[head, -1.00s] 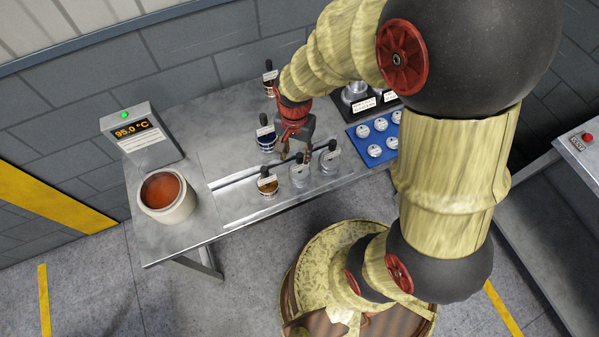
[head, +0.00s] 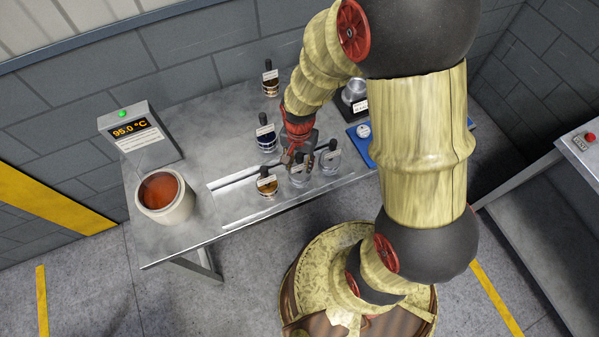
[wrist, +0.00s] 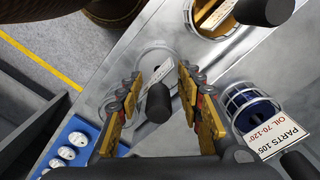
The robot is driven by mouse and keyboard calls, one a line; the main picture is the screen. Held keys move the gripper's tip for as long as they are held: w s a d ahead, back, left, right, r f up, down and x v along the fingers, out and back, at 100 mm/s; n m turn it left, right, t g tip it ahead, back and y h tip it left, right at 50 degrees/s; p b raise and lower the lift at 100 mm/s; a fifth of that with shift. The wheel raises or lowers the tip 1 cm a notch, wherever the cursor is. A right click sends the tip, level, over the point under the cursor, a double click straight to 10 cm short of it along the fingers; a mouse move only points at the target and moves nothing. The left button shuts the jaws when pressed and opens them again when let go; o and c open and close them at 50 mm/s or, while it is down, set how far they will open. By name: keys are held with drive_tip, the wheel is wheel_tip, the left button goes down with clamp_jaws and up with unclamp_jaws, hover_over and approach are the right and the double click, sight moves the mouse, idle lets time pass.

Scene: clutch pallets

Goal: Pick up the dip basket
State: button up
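Several small round containers with black upright handles and white tags stand on the metal bench; I cannot tell which one the task calls the dip basket. A pale grey one (head: 300,178) is under my gripper (head: 299,158), and its black handle (wrist: 158,103) shows between the fingers in the wrist view. My gripper (wrist: 153,95) is open, with its fingers apart on either side of that handle. A second pale one (head: 330,164) stands just to the right. An amber one (head: 267,189) stands to the left, and a blue-caged one (head: 266,142) behind; it also shows in the wrist view (wrist: 250,103).
A pot of reddish liquid (head: 165,196) and a 95.0 °C display box (head: 137,132) are at the bench's left. Another amber container (head: 270,88) stands at the back. A blue tray (head: 361,152) of white discs is partly hidden by my arm.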

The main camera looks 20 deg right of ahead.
clamp_jaws()
idle(0.5)
idle(0.4)
drive_tip(key=shift+w+r, duration=0.1)
drive_tip(key=shift+w, duration=0.05)
